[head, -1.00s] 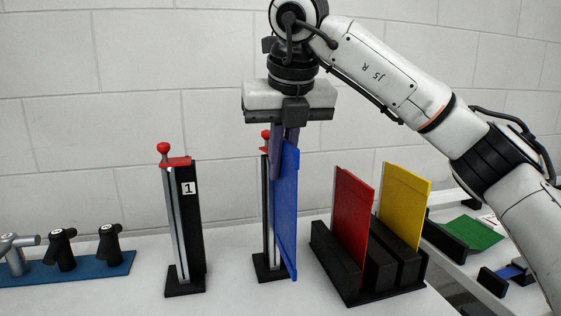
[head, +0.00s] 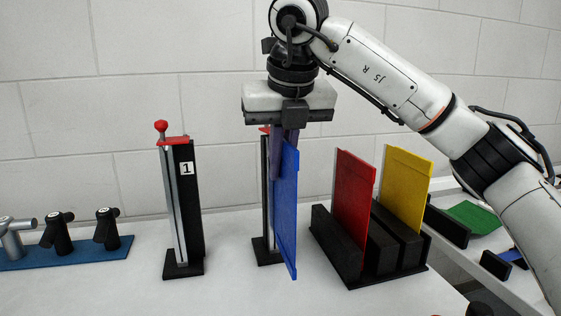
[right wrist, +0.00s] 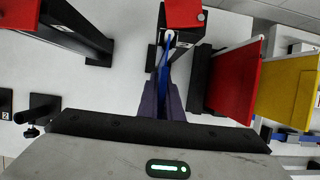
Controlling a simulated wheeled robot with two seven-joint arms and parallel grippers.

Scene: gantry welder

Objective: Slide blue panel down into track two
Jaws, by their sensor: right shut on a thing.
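My right gripper (head: 284,160) points down and is shut on the top of the blue panel (head: 287,222), which hangs upright. The blue panel also shows as a thin edge between the fingers in the right wrist view (right wrist: 164,75). A black post with a silver rail and red top (head: 266,215) stands just behind and left of the panel and is mostly hidden by it. I cannot tell whether the panel's edge is inside this track. A similar post marked 1 (head: 187,215) stands to the left. My left gripper is not in view.
A black rack (head: 338,243) holds a red panel (head: 354,205) and a yellow panel (head: 405,195) to the right. A blue base with dark knobs (head: 75,252) lies at far left. A green panel (head: 474,217) lies at far right.

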